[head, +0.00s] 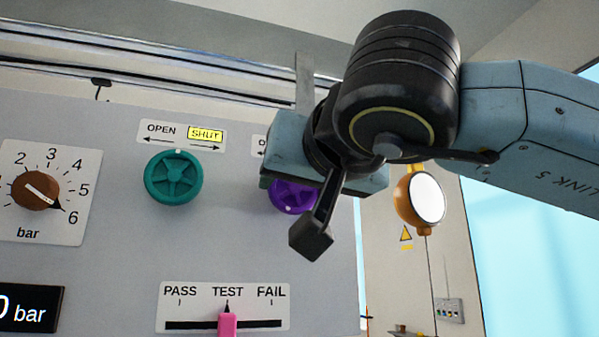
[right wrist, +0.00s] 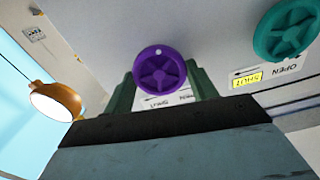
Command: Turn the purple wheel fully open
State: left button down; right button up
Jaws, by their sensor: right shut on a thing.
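The purple wheel (head: 292,197) is on the grey panel, mostly hidden behind my right gripper (head: 280,180) in the head view. In the right wrist view the purple wheel (right wrist: 160,72) shows in full between the two green fingers. My right gripper (right wrist: 161,76) is shut on it. The wheel's white mark is at its lower edge in the head view. Its label (right wrist: 165,101) is partly hidden; its SHUT side shows no yellow highlight in the wrist view. My left gripper is not in view.
A teal wheel (head: 173,178) is left of the purple one, with SHUT lit yellow above it. A brown knob (head: 36,189), a bar display (head: 30,307) and a pink slider (head: 228,322) at TEST share the panel. An orange lamp (head: 420,198) hangs at right.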

jog(key=shift+a+f+n+p, duration=0.1)
jog(key=shift+n+p, duration=0.5)
jog(key=shift+n, duration=1.3)
jog(key=o, duration=1)
jog(key=shift+s, duration=0.1)
jog(key=b+v, duration=0.3)
jog(key=v, duration=1)
jog(key=shift+s+b, duration=0.15)
jog(key=shift+b, duration=0.2)
